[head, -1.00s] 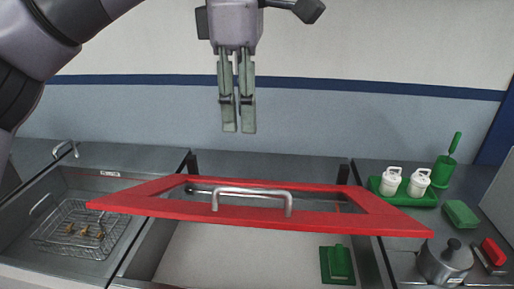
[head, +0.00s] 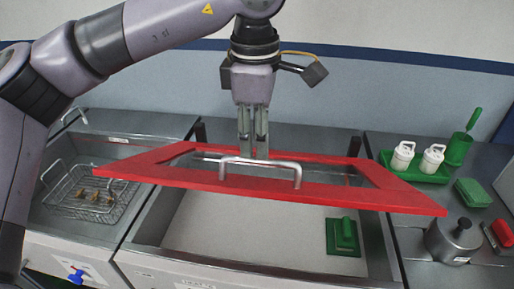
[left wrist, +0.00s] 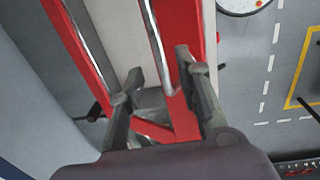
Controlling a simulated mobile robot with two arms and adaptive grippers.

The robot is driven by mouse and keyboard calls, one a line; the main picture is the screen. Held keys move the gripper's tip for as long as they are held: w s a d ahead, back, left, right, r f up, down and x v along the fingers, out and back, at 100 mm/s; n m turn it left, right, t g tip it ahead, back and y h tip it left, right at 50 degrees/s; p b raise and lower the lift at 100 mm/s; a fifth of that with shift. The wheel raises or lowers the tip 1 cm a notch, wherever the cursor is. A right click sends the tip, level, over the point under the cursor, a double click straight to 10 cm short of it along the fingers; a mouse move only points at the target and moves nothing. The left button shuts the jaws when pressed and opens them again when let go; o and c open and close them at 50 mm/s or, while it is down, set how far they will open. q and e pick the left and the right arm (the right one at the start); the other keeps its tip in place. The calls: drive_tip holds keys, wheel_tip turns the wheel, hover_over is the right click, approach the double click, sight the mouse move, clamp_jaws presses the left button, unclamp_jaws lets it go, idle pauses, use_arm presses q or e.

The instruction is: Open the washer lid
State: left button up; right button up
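The washer lid (head: 340,194) is a red frame with a clear pane and a silver handle (head: 262,163) along its front bar. It stands partly raised over the washer basin (head: 250,225), with the pale basin floor visible below. My left gripper (head: 253,155) points down at the lid, its tips just behind the handle in the head view. In the left wrist view its fingers (left wrist: 160,70) are spread, with the red frame (left wrist: 185,50) and the silver handle (left wrist: 160,45) beneath and between them. Contact cannot be told. My right gripper is out of view.
A green block with a handle (head: 343,236) lies in the basin. A wire basket (head: 75,200) with brass parts sits in the left sink. On the right counter are a green tray (head: 428,177) with white bottles, a green cup (head: 458,150) and a steel pot (head: 452,243).

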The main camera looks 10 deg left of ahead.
use_arm(q)
drive_tip(key=shift+w+f, duration=0.15)
drive_tip(key=shift+f, duration=1.85)
drive_tip(key=shift+c, duration=0.3)
clamp_jaws()
